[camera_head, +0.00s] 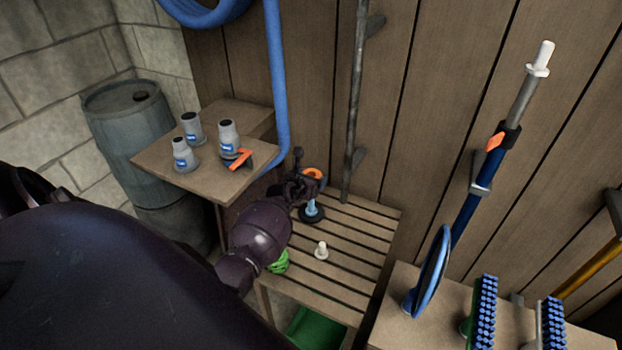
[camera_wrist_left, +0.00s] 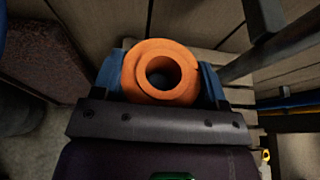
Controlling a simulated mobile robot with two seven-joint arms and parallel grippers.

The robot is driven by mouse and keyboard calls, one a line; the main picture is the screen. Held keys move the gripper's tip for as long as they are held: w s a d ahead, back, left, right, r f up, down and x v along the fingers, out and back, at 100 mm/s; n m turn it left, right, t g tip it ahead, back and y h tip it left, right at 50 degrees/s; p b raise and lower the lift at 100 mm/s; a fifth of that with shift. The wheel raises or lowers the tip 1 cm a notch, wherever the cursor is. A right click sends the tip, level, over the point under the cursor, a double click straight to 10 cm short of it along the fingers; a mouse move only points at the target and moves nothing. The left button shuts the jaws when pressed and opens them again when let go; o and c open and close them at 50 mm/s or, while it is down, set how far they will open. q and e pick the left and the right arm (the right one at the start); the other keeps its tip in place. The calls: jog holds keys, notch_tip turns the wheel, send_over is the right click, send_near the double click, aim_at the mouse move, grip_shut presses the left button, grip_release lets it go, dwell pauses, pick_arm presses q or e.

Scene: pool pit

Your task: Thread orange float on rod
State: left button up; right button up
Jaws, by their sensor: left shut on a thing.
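The orange float (camera_head: 315,173) is a thick ring held above the slatted bench. In the left wrist view, the float (camera_wrist_left: 135,78) sits between the two blue fingers of my left gripper (camera_wrist_left: 162,80), with its open hole facing the camera. In the head view my left gripper (camera_head: 306,185) is shut on the float and partly covers it. A short light-blue rod (camera_head: 312,207) stands upright on a black round base on the bench, just below the gripper. The gripper hides the rod's upper part, so I cannot tell whether the float is around it. My right gripper is not in view.
The slatted bench (camera_head: 345,232) also holds a small white peg (camera_head: 321,251) and a green item (camera_head: 278,263). A wooden shelf (camera_head: 150,157) with several grey bottles is at left. A bench with blue brushes (camera_head: 485,305) is at right.

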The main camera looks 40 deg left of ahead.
aim_at(310, 204)
pick_arm(q)
jog(key=shift+f+b, duration=0.65)
jog(key=shift+f, duration=0.3)
jog(key=shift+f, duration=0.4)
jog(key=shift+f+b, duration=0.75)
jog(key=shift+b, duration=0.05)
jog(key=shift+f, duration=0.35)
jog(key=shift+f+b, duration=0.95)
jog(key=shift+f, duration=0.15)
jog(key=shift+f, duration=0.4)
jog(key=shift+f+b, duration=1)
jog(key=shift+f, duration=0.3)
jog(key=o, duration=1.1)
jog(key=shift+c, duration=0.2)
